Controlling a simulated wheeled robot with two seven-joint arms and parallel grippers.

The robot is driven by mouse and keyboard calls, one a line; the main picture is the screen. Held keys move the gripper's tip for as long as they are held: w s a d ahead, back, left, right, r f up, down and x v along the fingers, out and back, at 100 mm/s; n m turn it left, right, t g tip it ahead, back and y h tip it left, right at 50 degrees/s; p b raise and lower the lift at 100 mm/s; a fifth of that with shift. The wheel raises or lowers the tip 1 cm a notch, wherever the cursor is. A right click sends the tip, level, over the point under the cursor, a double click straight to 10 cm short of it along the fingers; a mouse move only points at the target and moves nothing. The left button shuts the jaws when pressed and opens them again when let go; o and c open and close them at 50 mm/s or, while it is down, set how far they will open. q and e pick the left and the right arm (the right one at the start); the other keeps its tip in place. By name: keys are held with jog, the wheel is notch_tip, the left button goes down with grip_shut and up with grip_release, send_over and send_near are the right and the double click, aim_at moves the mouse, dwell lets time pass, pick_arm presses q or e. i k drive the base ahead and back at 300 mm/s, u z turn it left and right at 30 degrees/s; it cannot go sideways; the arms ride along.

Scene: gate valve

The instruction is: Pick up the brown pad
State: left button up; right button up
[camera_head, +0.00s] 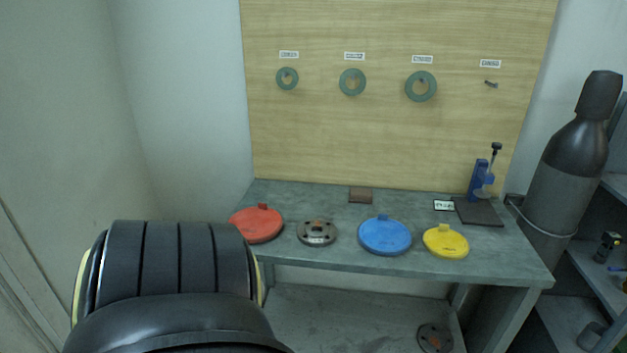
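The brown pad (361,195) is a small, flat rectangular block. It lies on the grey table (330,264) near the back edge, below the wooden board. Nothing touches it and it is fully visible. A large black part of my own arm fills the lower left of the view. Neither of my grippers shows in the view.
On the table are a red disc (257,224), a grey flange (317,232), a blue disc (385,236), a yellow disc (446,241) and a blue press stand (481,185). Green rings hang on the board (385,140). A dark cylinder (568,150) stands right.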

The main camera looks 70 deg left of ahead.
aim_at(363, 196)
jog(key=k, duration=0.25)
jog(key=u, duration=1.05)
